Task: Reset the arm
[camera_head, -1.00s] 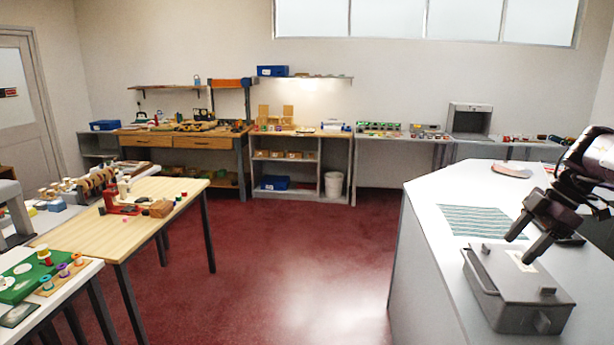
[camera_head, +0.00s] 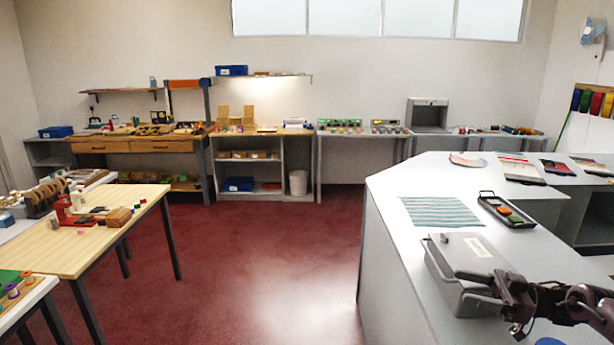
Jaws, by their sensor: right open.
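My right gripper (camera_head: 464,285) comes in from the lower right, dark and pointing left. It is open, with its fingers in front of the near right part of the grey metal box (camera_head: 455,262) on the counter. I cannot tell whether the fingers touch the box. Nothing shows between them. The arm behind the gripper runs off the right edge. My left gripper is not in view.
The light grey counter (camera_head: 392,195) holds a striped cloth (camera_head: 440,211), a black tray (camera_head: 490,200) with coloured pieces and several swatch cards. A wooden table (camera_head: 75,250) stands at left. The red floor (camera_head: 260,260) between is clear.

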